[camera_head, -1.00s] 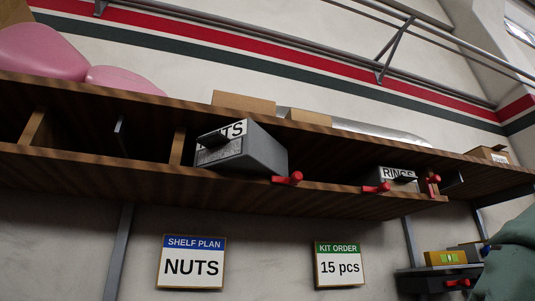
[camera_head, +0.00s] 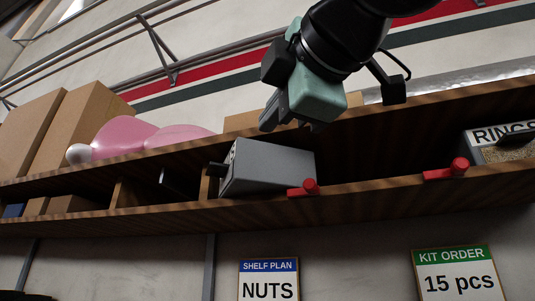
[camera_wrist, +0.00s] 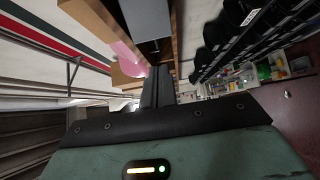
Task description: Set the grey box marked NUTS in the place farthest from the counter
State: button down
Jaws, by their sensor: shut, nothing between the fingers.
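The grey box marked NUTS (camera_head: 268,167) sits in the long wooden shelf (camera_head: 130,221), turned askew beside a wooden divider. Its long grey side shows and its dark handle points left. Its label is not readable from here. In the wrist view a grey box (camera_wrist: 148,18) shows at the top, beyond the fingers; its label is hidden there too. My gripper (camera_head: 270,120) is shut and empty, above and in front of the box's top edge; I cannot tell whether it touches. In the wrist view my gripper (camera_wrist: 158,75) shows closed dark fingers.
Left of the box are open places between dividers (camera_head: 122,190), then small brown boxes (camera_head: 68,204). Red clamps (camera_head: 304,188) stand on the shelf's front edge. A RINGS box (camera_head: 502,140) is at right. Pink bags (camera_head: 130,138) and cartons (camera_head: 85,120) stand on top. A NUTS shelf plan sign (camera_head: 268,281) hangs below.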

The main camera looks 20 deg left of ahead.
aim_at(276, 172)
jog(key=p+x, duration=0.1)
jog(key=x, duration=0.2)
jog(key=w+d+p+x, duration=0.1)
jog(key=p+x, duration=0.1)
jog(key=x, duration=0.2)
jog(key=p+x, duration=0.2)
jog(key=x, duration=0.2)
jog(key=shift+w+d, duration=0.15)
jog(key=shift+w, duration=0.15)
jog(key=shift+w+f, duration=0.1)
jog(key=shift+w, duration=0.5)
jog(key=w, duration=0.2)
jog(key=w+p, duration=0.1)
jog(key=w, duration=0.2)
jog(key=w+p, duration=0.1)
jog(key=w, duration=0.2)
jog(key=shift+d, duration=0.3)
jog(key=shift+s, duration=0.1)
